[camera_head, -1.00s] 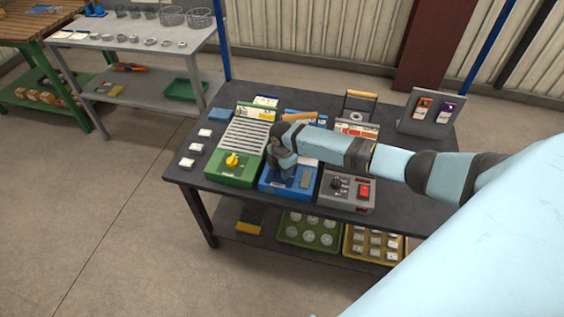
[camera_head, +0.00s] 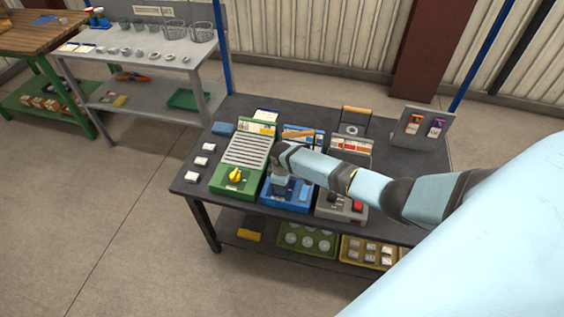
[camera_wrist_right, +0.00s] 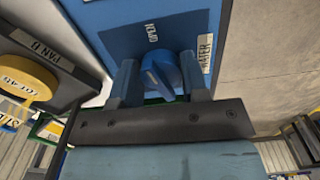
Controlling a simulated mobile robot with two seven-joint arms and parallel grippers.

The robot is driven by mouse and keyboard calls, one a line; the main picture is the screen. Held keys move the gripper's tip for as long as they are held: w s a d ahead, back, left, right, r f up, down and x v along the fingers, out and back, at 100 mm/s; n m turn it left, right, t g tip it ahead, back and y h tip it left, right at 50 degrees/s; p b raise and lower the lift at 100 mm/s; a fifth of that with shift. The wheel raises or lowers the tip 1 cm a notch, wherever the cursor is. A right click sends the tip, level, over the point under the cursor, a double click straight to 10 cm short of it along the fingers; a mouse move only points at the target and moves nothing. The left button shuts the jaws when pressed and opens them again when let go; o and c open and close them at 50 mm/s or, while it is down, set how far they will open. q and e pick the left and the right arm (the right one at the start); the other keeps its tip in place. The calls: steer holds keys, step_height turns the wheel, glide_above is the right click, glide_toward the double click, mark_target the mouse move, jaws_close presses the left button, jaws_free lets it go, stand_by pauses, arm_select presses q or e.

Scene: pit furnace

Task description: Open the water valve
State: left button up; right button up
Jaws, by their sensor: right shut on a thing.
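The water valve is a blue knob (camera_wrist_right: 160,72) on the face of a blue box, seen in the right wrist view. Labels reading OPEN and WATER are on the box beside it. My right gripper (camera_wrist_right: 158,64) has one finger on each side of the knob and is shut on it. In the head view the blue box (camera_head: 287,199) stands in the middle of the dark table, and my right gripper (camera_head: 280,184) is down over it. The knob is hidden there by my gripper. My left gripper is not in view.
A green box (camera_head: 225,186) with a yellow knob (camera_head: 236,175) stands left of the blue box. A grey box with a red switch (camera_head: 357,206) stands right of it, partly under my arm. A sloped holder with cards (camera_head: 422,125) is at the back right. White tags lie at the table's left.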

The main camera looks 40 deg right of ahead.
steer(key=shift+m+p, duration=0.65)
steer(key=shift+m, duration=0.85)
steer(key=o, duration=0.9)
steer(key=shift+o, duration=0.2)
step_height(320, 180, up, 14)
